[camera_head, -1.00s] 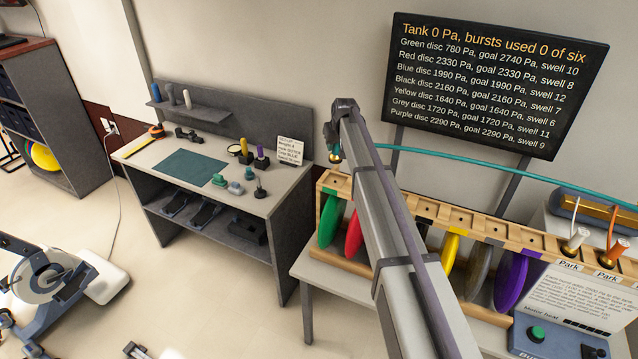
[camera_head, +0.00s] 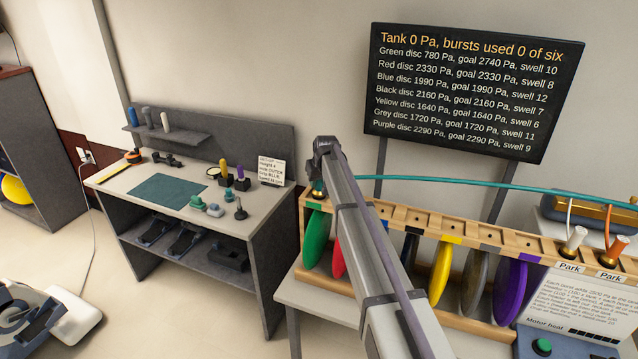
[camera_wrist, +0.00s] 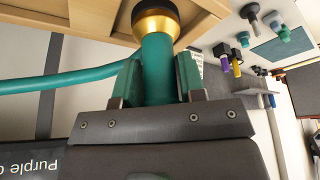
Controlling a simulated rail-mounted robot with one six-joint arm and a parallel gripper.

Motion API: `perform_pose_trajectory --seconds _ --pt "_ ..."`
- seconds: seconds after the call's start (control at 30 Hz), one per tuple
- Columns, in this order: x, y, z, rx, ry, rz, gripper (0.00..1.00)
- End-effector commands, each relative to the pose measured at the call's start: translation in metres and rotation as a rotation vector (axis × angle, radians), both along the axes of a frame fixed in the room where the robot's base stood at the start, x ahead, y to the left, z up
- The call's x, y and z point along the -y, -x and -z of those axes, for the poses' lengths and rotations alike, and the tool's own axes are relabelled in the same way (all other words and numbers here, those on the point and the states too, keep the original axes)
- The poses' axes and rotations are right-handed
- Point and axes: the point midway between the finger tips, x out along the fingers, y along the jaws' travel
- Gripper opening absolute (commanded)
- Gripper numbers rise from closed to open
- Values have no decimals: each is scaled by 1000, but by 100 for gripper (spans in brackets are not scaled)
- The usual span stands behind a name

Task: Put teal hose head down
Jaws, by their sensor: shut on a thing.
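The teal hose head shows in the wrist view (camera_wrist: 157,60) as a teal cylinder with a brass collar and dark end. My gripper (camera_wrist: 158,80) is shut on the teal part, one finger on each side. In the head view my gripper (camera_head: 319,181) is over the left end of the wooden rack (camera_head: 390,212), by its green-marked slot. The brass end (camera_head: 318,193) is at the rack's top there. Whether it is seated in a hole is hidden. The teal hose (camera_head: 450,183) runs off right from the head.
The green disc (camera_head: 316,239) hangs in the rack's left slot, with red, blue, yellow, grey and purple discs to the right. Two parked hose heads (camera_head: 573,242) stand at the far right. A grey workbench (camera_head: 115,178) with small tools is at left.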

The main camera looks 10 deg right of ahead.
Motion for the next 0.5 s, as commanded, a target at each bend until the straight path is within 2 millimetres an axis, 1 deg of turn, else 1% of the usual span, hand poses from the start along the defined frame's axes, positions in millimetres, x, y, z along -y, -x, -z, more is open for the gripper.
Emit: perform_pose_trajectory --seconds 0.03,0.07,0.3,0.5 --pt "0 0 4 0 0 0 0" --pt "0 0 2 0 0 0 40" --pt "0 0 1 0 0 0 63" --pt "0 0 1 0 0 0 63"
